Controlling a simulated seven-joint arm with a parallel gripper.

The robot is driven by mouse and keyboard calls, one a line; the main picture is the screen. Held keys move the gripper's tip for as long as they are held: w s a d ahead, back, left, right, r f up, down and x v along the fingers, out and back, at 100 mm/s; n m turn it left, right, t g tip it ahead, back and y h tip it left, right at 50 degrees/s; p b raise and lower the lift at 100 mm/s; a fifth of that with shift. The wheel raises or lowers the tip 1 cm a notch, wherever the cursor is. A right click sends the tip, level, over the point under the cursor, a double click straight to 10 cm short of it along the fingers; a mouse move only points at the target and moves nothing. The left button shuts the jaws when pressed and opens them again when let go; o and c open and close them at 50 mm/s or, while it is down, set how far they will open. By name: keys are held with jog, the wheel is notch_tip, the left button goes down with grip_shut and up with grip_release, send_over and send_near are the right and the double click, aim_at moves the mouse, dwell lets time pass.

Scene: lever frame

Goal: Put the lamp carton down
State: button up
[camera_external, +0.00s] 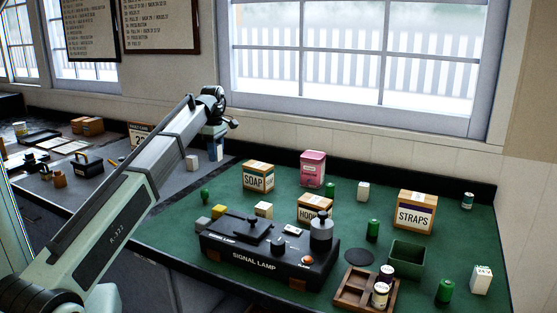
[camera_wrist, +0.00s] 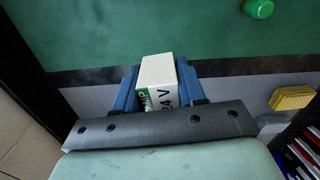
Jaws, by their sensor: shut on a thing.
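My gripper (camera_wrist: 158,92) is shut on a white lamp carton (camera_wrist: 157,72) marked "24 V", with a blue finger on each side. The wrist view shows its pale top and the printed face; its underside is hidden. In the external view my gripper (camera_external: 215,148) is at the far left end of the green worktop, and the carton there is too small to make out clearly. I cannot tell whether the carton touches a surface. A similar white carton marked "24 V" (camera_external: 481,279) stands at the right of the green worktop.
A soap box (camera_external: 258,177), a pink tin (camera_external: 312,169) and a straps box (camera_external: 416,211) stand on the green worktop (camera_external: 340,215). The signal lamp unit (camera_external: 262,255) and a wooden tray (camera_external: 351,290) are in front. A grey bench (camera_external: 70,198) with several items lies left.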

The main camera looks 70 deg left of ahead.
jog(key=s+a+n, duration=0.1)
jog(key=s+a, duration=0.4)
jog(key=a, duration=0.1)
jog(key=m, duration=0.2)
send_over(200, 157)
jog(key=shift+d+f, duration=0.2)
jog(key=shift+f, duration=4.5)
jog(key=shift+f, duration=0.2)
jog(key=o, duration=1)
jog(key=shift+r, duration=0.15)
